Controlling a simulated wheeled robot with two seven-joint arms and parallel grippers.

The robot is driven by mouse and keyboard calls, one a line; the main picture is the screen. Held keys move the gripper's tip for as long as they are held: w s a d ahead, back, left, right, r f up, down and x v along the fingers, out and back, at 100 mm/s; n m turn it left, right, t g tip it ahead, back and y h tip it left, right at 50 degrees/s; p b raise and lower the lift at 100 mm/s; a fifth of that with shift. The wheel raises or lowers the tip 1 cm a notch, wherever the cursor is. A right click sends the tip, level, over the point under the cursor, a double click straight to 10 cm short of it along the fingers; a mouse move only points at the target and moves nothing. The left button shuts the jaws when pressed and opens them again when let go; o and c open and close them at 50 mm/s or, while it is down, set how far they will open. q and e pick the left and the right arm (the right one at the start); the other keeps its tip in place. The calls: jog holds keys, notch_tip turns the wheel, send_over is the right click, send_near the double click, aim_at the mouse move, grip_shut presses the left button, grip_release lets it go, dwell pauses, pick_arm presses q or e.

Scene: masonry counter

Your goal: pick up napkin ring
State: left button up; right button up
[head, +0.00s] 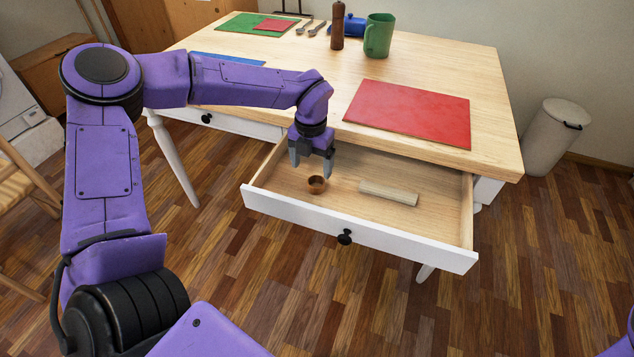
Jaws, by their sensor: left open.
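The napkin ring (317,184) is a small brown ring lying in the open drawer (346,221) of the wooden table. My left gripper (311,170) points down over the drawer, just above and slightly behind the ring. Its fingers are apart with nothing between them. From this view I cannot tell the exact height of the fingertips over the ring. My right gripper is not in view.
A pale block (389,193) lies in the drawer to the right of the ring. On the tabletop (440,75) are a red mat (408,112), a green mug (378,36) and a brown mill (337,27). The drawer walls and the table edge surround the gripper.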

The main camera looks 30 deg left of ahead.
aim_at(316, 180)
pick_arm(q)
jog(key=f, duration=0.3)
jog(key=d+f, duration=0.1)
jog(key=f, duration=0.1)
jog(key=shift+w+f, duration=0.2)
jog(key=shift+w, duration=0.1)
jog(key=shift+f, duration=0.5)
jog(key=shift+r, duration=0.1)
jog(key=c, duration=1.1)
